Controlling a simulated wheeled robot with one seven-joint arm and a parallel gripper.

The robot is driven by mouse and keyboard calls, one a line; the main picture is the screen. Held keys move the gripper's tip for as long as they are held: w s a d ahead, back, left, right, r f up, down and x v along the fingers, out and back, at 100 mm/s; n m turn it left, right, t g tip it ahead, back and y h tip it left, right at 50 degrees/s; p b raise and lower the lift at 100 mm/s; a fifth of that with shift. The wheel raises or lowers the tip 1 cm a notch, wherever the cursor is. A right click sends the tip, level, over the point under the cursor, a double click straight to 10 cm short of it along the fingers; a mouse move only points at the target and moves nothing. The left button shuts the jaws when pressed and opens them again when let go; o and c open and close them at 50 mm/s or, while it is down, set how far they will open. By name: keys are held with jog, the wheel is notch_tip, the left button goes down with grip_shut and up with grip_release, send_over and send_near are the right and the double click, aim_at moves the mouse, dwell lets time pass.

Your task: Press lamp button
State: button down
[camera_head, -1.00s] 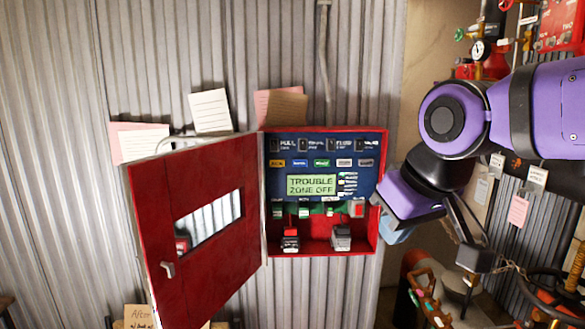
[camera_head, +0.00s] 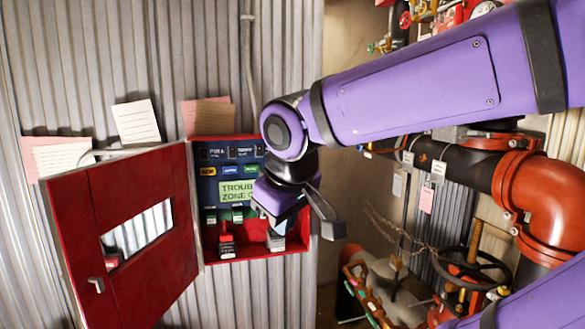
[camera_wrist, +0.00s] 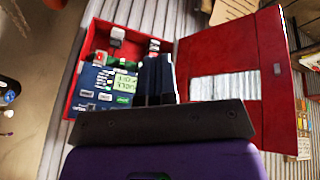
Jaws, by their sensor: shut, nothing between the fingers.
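The open red box (camera_head: 305,238) holds a blue control panel (camera_head: 207,190) with a green screen (camera_head: 232,191) and rows of small coloured buttons. I cannot read which button is the lamp button. My gripper (camera_head: 266,213) is in front of the panel's right side and hides part of the screen and the buttons there. In the wrist view the box (camera_wrist: 78,62) appears turned round, with the screen (camera_wrist: 125,84) left of the fingers. My gripper's dark fingers (camera_wrist: 155,64) are together and empty, pointing at the box. Contact with the panel cannot be told.
The red door (camera_head: 135,240) stands swung open to the left. Two small blocky items, one (camera_head: 226,247) at the left, sit on the box floor. Paper notes (camera_head: 136,122) are above. Orange and black pipes (camera_head: 545,200) and a handwheel (camera_head: 470,272) crowd the right.

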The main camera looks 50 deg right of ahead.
jog(key=w+d+f+n+h, duration=0.1)
jog(key=w+d+n+h, duration=0.3)
jog(key=w+d, duration=0.5)
jog(key=w+d+f+n+h, duration=0.1)
jog(key=w+d+n+h, duration=0.4)
jog(key=d, duration=1.3)
jog(key=w+h, duration=0.3)
jog(key=w, duration=0.1)
jog(key=shift+w+d+h, duration=0.15)
jog(key=shift+d+h, duration=0.05)
jog(key=shift+h, duration=0.2)
jog(key=shift+r, duration=0.1)
jog(key=w+d, duration=0.4)
jog(key=w, duration=0.3)
jog(key=shift+w+d, duration=0.25)
jog(key=shift+d, duration=0.05)
jog(key=shift+w+d, duration=0.1)
jog(key=shift+w+d, duration=0.15)
jog(key=shift+w, duration=0.1)
